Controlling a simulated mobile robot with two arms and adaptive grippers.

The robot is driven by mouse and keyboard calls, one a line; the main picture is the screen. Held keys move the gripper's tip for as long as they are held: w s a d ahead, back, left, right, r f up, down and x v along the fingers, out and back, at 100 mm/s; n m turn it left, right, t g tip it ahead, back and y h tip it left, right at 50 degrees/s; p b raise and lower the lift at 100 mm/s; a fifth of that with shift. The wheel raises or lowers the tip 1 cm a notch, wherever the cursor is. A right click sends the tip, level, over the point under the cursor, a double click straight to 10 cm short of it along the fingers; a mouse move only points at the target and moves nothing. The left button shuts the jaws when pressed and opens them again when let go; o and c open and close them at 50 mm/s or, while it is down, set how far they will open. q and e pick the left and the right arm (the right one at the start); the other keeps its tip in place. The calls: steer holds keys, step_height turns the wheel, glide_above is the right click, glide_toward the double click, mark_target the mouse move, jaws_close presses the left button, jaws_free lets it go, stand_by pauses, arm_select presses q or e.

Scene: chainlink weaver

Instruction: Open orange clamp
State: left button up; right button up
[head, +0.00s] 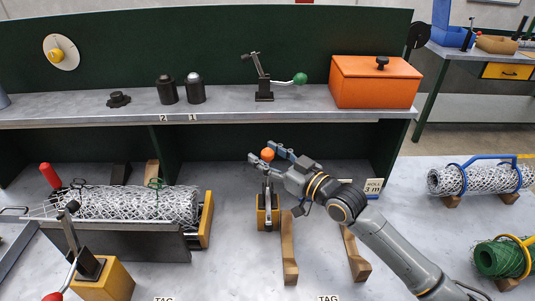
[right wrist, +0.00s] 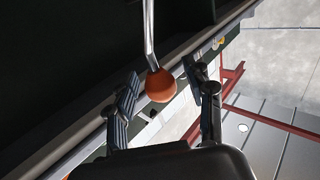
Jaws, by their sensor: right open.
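The orange clamp (head: 267,209) stands on the bench in the middle of the head view, on an orange-yellow block. Its lever points up and ends in an orange ball knob (head: 267,155). In the right wrist view the orange knob (right wrist: 161,86) sits on a metal rod between the two fingers. My right gripper (head: 267,153) is open, with its fingers on either side of the knob; I cannot tell whether either touches it. The right wrist view shows the same open fingers (right wrist: 168,100). My left gripper is not in view.
A roll of wire mesh (head: 130,204) lies in a cradle at left, near a red-handled clamp (head: 90,262). Two wooden rails (head: 288,250) (head: 354,250) lie right of the orange clamp. The shelf above holds a green-knobbed clamp (head: 264,88) and an orange box (head: 375,85).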

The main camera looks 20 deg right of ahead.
steer(key=shift+c, duration=0.2)
jaws_close()
steer(key=shift+w+p, duration=0.2)
steer(key=shift+p, duration=0.25)
steer(key=shift+g, duration=0.3)
